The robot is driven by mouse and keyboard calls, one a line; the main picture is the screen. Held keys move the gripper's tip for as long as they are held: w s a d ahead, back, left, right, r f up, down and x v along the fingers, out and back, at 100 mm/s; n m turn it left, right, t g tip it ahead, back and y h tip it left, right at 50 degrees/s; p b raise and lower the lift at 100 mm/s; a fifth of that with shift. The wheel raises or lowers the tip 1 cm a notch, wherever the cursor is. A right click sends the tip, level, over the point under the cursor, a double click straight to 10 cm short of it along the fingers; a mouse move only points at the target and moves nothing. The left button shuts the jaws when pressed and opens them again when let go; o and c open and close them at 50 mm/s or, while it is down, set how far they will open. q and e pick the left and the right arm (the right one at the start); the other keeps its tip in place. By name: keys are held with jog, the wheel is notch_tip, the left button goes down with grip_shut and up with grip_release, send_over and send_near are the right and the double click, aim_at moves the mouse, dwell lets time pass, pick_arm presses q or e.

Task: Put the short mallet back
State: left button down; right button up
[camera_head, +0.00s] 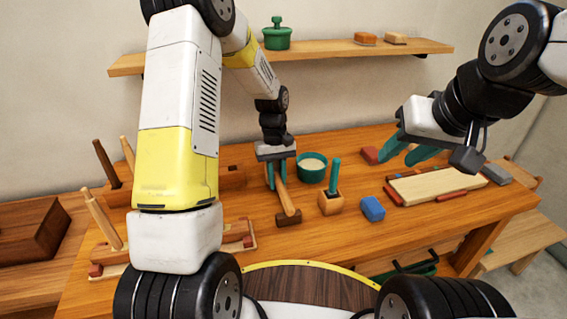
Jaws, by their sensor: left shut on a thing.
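The mallet (286,200) has a pale wooden handle and a dark brown block head. My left gripper (277,174) has its green fingers shut on the upper handle. The handle hangs down at a slant, with the head at the bottom, close to the tabletop; I cannot tell whether it touches. My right gripper (406,150) is open and empty above the right of the bench. At the left, a wooden rack (240,247) with other upright or leaning handles (103,218) is partly hidden behind my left arm.
A pale board (437,187) lies at the right. A wall shelf (300,54) holds a green pot (277,38).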

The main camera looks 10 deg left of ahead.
pick_arm(q)
jog(key=shift+f, duration=0.3)
dwell(0.7)
jog(key=c, duration=1.2)
grip_release()
jog(key=shift+w+a+r, duration=0.1)
jog(key=shift+w+r, duration=0.15)
jog(key=shift+r, duration=1.05)
jog(key=shift+w+a+r, duration=0.1)
jog(key=shift+w+r, duration=0.1)
jog(key=shift+r, duration=1.05)
jog(key=shift+w+a+r, duration=0.1)
jog(key=shift+w+r, duration=0.15)
jog(key=shift+r, duration=1.05)
